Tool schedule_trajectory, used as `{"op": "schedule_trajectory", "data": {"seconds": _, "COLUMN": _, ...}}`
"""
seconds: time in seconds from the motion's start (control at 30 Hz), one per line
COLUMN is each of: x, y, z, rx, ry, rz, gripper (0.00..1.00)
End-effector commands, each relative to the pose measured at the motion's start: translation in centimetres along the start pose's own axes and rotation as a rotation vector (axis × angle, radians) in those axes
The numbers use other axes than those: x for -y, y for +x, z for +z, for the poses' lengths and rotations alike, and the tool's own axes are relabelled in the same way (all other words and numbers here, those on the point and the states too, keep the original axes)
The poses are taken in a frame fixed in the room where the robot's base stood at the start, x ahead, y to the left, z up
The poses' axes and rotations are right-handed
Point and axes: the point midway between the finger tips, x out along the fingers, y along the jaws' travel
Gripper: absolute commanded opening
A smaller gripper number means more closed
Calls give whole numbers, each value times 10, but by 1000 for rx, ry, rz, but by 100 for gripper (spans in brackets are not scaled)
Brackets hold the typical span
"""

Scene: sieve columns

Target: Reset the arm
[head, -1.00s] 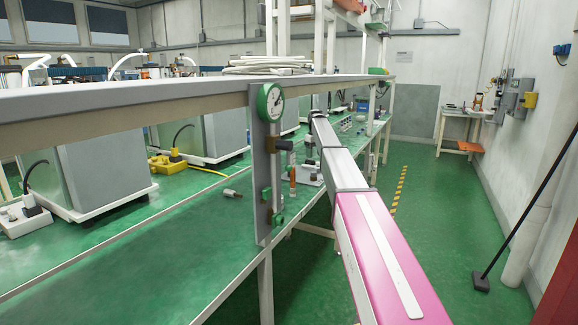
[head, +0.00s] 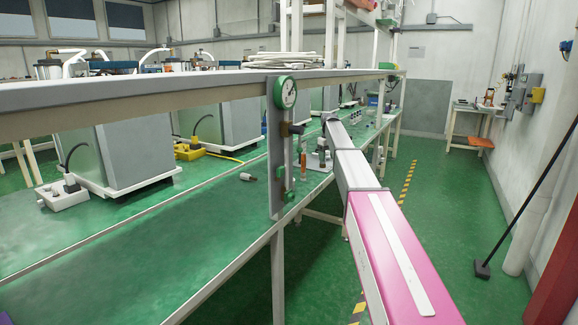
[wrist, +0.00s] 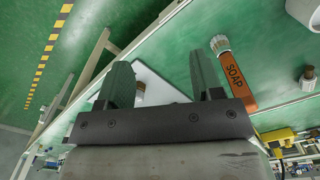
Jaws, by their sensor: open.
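My gripper (wrist: 160,72) is open in the wrist view, with its two dark fingers wide apart. Nothing is held between them. It hangs over the green bench top (wrist: 175,35), with a white plate (wrist: 155,87) and a small brownish cylinder (wrist: 139,93) seen below and between the fingers. In the head view my pink and grey arm reaches forward along the bench, and the gripper itself is hidden there.
A panel with a round green-rimmed dial (head: 284,92) stands upright at the bench edge, left of my arm. The upper shelf (head: 150,92) runs close above the bench. A black pole (head: 525,200) leans at the right. The green aisle floor (head: 435,220) is clear.

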Motion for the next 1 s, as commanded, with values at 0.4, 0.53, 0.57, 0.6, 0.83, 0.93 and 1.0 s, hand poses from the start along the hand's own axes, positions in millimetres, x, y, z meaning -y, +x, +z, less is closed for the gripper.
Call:
{"op": "schedule_trajectory", "data": {"seconds": 0.4, "x": 42, "y": 91, "z": 79, "rx": 1, "ry": 89, "rz": 0, "gripper": 60}}
{"op": "schedule_trajectory", "data": {"seconds": 0.53, "x": 70, "y": 139, "z": 129, "rx": 2, "ry": 144, "rz": -1, "gripper": 60}}
{"op": "schedule_trajectory", "data": {"seconds": 0.57, "x": 77, "y": 151, "z": 144, "rx": 2, "ry": 160, "rz": -1, "gripper": 60}}
{"op": "schedule_trajectory", "data": {"seconds": 0.6, "x": 88, "y": 168, "z": 163, "rx": 3, "ry": 181, "rz": -1, "gripper": 60}}
{"op": "schedule_trajectory", "data": {"seconds": 0.83, "x": 149, "y": 245, "z": 277, "rx": 0, "ry": 307, "rz": 0, "gripper": 60}}
{"op": "schedule_trajectory", "data": {"seconds": 0.93, "x": 177, "y": 270, "z": 329, "rx": 0, "ry": 364, "rz": 0, "gripper": 60}}
{"op": "schedule_trajectory", "data": {"seconds": 1.0, "x": 195, "y": 284, "z": 362, "rx": -1, "ry": 400, "rz": 0, "gripper": 60}}
